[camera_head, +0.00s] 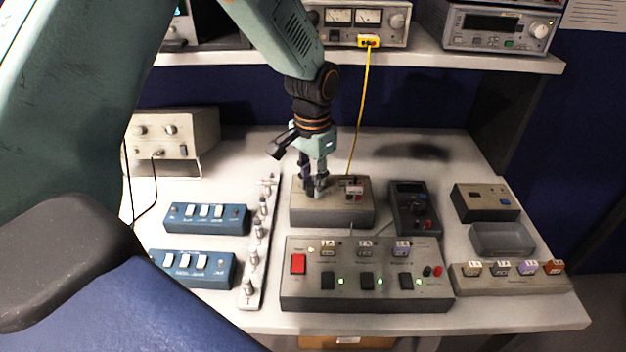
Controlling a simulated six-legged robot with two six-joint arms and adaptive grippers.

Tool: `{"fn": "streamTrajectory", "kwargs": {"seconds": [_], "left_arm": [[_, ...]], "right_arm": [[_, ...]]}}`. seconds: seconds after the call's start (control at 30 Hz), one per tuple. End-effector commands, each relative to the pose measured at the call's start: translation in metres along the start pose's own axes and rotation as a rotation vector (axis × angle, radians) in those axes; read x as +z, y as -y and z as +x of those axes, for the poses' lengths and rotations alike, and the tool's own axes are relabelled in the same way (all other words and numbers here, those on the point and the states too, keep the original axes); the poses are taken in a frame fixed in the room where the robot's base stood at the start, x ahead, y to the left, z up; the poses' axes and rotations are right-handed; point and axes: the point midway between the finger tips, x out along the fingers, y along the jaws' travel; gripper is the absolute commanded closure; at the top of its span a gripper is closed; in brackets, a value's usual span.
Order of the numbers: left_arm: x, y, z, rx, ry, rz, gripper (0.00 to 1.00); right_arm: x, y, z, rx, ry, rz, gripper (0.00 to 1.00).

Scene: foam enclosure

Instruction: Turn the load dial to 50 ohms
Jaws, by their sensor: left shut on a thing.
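A beige load box (340,214) stands at the middle of the bench, behind the larger grey panel. My left gripper (316,190) reaches down onto the left part of its top. The gripper is shut on the load dial, which is mostly hidden by the fingers. The dial's pointer and scale cannot be read from here. My right gripper is not in view.
A grey panel (370,300) with a red switch and green lights stands in front. Two blue switch boxes (205,219) and a rail of connectors (250,285) lie left. A multimeter (414,208), an empty tray (503,238) and a block rack (512,283) lie right. A yellow cable (359,115) hangs close behind the gripper.

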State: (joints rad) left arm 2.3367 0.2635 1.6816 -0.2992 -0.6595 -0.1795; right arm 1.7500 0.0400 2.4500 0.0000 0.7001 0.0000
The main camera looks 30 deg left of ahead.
Motion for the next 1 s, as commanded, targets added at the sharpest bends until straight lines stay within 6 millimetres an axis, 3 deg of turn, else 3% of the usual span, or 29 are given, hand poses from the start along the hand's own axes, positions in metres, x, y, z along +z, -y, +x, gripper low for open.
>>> {"fn": "streamTrajectory", "kwargs": {"seconds": [0.47,1.0], "left_arm": [[0.000,0.000,-0.002,0.000,0.003,-0.105,1.00],[0.001,0.000,-0.004,-0.001,0.005,-0.588,1.00]], "right_arm": [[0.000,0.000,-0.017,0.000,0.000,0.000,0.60],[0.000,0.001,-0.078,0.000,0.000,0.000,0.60]]}}
